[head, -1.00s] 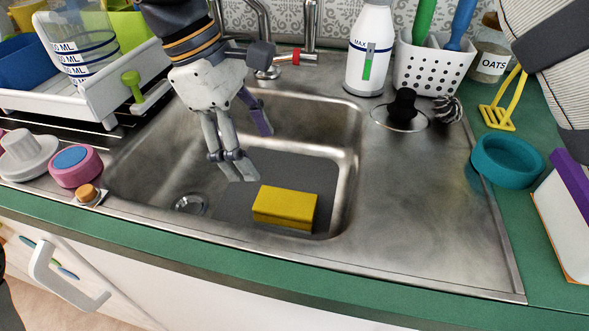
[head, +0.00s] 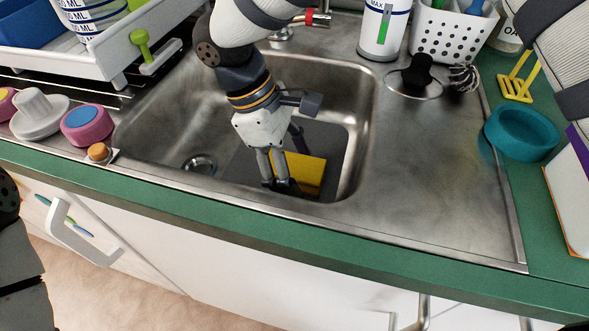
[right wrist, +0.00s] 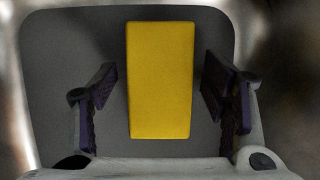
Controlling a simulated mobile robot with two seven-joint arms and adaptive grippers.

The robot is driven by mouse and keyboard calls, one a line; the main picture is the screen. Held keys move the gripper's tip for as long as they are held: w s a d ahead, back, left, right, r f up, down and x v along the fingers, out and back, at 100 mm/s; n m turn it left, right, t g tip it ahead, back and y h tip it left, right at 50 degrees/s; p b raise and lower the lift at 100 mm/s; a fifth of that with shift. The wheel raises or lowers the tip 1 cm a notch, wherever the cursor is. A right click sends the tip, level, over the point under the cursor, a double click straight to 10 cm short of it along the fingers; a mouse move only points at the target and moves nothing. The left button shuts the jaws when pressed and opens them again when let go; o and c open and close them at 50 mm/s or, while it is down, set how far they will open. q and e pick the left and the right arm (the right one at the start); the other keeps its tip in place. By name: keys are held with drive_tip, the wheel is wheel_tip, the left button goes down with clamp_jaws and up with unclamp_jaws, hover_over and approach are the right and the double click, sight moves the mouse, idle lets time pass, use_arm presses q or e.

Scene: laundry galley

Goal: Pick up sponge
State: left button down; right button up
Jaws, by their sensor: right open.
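The yellow block-shaped sponge (head: 309,172) lies on the dark mat in the bottom of the sink (head: 362,130). My right gripper (head: 287,172) reaches down into the sink over it, and its fingers hide the sponge's left part in the head view. In the right wrist view the sponge (right wrist: 161,80) lies lengthwise between the two spread fingers of the right gripper (right wrist: 160,88). A gap shows on each side, so the fingers are open and not touching it. My left gripper is not in view.
A teal bowl (head: 522,134), a yellow-handled tool (head: 515,88) and a drain plug (head: 416,78) lie right of the sink. A white dish rack (head: 95,50) stands at the left. The right steel drainboard is mostly clear.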

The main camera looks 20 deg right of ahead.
drive_tip(key=shift+f, duration=0.2)
idle(0.5)
drive_tip(key=shift+c, duration=0.5)
drive_tip(key=c, duration=0.9)
